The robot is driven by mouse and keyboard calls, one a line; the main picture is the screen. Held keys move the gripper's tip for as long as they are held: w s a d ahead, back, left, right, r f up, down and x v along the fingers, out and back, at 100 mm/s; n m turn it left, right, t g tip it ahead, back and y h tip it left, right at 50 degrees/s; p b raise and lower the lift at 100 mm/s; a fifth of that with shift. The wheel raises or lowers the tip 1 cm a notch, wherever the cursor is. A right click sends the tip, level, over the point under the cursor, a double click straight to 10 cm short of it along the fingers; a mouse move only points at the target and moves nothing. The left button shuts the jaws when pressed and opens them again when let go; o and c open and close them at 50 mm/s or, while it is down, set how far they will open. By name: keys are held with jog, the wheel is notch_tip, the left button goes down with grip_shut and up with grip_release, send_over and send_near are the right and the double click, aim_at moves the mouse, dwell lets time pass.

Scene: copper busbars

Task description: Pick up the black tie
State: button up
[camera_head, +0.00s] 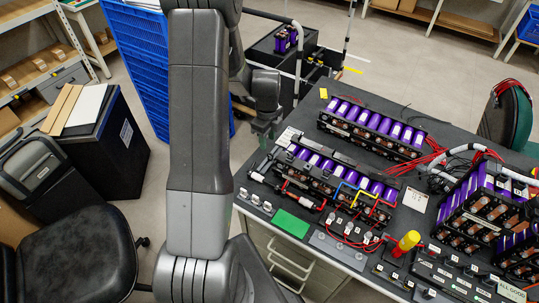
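I cannot pick out the black tie for certain. Several small dark parts lie along the front of the dark workbench (306,116), too small to tell apart. My gripper (266,128) hangs at the bench's back left corner, left of the battery packs, partly behind my own arm. Its fingers are small and blurred, so I cannot tell whether they are open or hold anything. A purple-celled battery pack (370,128) stands at the back of the bench. Another (335,180), with red, yellow and blue leads, lies in front of it.
A stacked battery module (480,212) with loose red wires stands at the right. A yellow-and-red upright object (405,243) and a green card (291,224) are near the front edge. A black chair (75,255) and blue crates (140,60) stand left of my arm.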

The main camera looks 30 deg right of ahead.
aim_at(270, 157)
jog(key=shift+s+d+f+p, duration=0.15)
jog(key=shift+f+p, duration=0.25)
jog(key=shift+f, duration=1.35)
jog(key=shift+s+a+f+p, duration=0.1)
jog(key=shift+f+p, duration=0.25)
jog(key=shift+f, duration=1.35)
jog(key=c, duration=0.8)
